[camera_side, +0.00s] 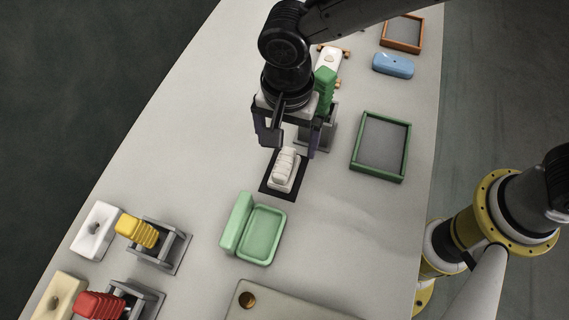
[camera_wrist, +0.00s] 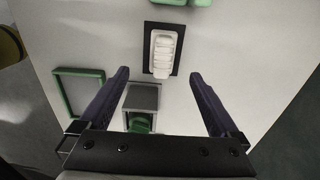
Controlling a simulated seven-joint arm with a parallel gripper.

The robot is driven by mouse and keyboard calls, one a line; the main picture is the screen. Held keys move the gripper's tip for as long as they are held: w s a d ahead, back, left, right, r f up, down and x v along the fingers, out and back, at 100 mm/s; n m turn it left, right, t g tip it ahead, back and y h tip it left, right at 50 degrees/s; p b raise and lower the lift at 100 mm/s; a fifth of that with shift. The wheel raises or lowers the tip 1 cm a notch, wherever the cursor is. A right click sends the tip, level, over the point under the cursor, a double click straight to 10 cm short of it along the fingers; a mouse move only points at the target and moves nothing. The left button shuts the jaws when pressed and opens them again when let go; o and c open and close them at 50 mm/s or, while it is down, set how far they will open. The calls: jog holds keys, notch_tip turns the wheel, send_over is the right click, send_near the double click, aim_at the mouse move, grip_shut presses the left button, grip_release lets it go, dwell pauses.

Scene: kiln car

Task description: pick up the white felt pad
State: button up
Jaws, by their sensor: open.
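The white felt pad (camera_side: 284,168) is a pale ribbed block lying on a black rectangular mat (camera_side: 268,186). In the wrist view the pad (camera_wrist: 162,53) is at top centre, its long side running up and down the picture. My gripper (camera_side: 293,143) is open and empty, above the table by the pad. In the wrist view my gripper's fingers (camera_wrist: 159,75) are spread wide, and the pad shows beyond the fingertips, lined up with the gap between them. I see no contact with it.
A green ribbed piece (camera_side: 325,82) on a grey stand (camera_side: 328,135) is close behind my gripper. A green-framed tray (camera_side: 404,150) lies to the right. A green dish (camera_side: 264,235) is in front of the mat. Yellow (camera_side: 138,231) and red (camera_side: 100,305) ribbed pieces stand at lower left. The table left of the mat is clear.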

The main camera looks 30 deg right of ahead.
aim_at(284, 161)
jog(key=f, duration=1.1)
jog(key=shift+w+a, duration=0.1)
jog(key=shift+w, duration=0.15)
jog(key=shift+r, duration=0.1)
jog(key=c, duration=1.5)
